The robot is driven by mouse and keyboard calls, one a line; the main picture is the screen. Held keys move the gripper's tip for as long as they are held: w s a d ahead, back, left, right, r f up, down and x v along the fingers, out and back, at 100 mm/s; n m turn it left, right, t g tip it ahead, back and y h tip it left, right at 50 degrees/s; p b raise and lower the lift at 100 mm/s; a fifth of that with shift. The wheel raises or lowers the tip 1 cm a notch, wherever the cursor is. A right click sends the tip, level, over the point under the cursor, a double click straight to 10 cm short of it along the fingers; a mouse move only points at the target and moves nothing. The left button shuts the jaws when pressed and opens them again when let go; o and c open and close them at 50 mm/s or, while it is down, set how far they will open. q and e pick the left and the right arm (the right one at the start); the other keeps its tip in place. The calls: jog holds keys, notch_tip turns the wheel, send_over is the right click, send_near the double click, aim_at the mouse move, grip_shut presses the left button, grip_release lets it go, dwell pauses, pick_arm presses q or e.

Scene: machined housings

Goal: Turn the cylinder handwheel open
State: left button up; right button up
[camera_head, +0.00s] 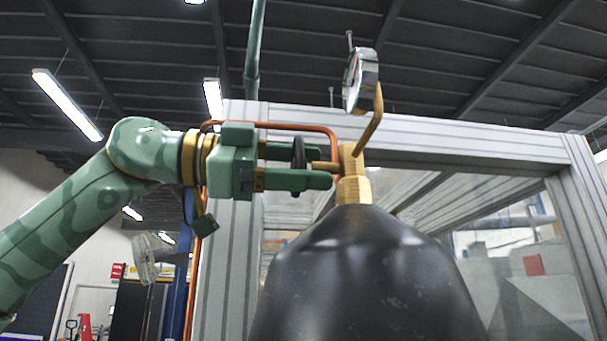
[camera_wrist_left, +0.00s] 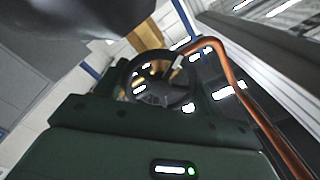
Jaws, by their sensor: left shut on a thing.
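The dark cylinder (camera_head: 365,280) stands upright in the middle of the head view, with a brass valve (camera_head: 352,178) on its neck. The black handwheel (camera_head: 299,165) sits on the valve's left side, seen edge-on. My green left gripper (camera_head: 310,166) comes in level from the left and is shut on the handwheel, one finger above and one below. In the left wrist view the handwheel (camera_wrist_left: 160,80) shows as a dark ring beyond my gripper body, with the brass valve (camera_wrist_left: 145,37) behind it. My right gripper is in neither view.
A round pressure gauge (camera_head: 360,80) rises above the valve on a bent brass pipe. A copper pipe (camera_head: 290,127) runs over my left gripper to the valve and also shows in the wrist view (camera_wrist_left: 238,85). A grey profile frame (camera_head: 460,140) stands behind the cylinder.

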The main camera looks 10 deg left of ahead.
pick_arm(q)
jog(key=n+b, duration=0.1)
jog(key=n, duration=0.3)
jog(key=shift+w+f+n+b, duration=0.1)
jog(key=shift+f+n+b, duration=0.05)
jog(key=shift+n+b, duration=0.9)
jog(key=shift+n, duration=1.15)
jog(key=o, duration=1)
jog(key=shift+a, duration=0.15)
jog(key=v, duration=1.6)
jog(key=shift+a+b, duration=0.2)
jog(key=shift+b, duration=0.2)
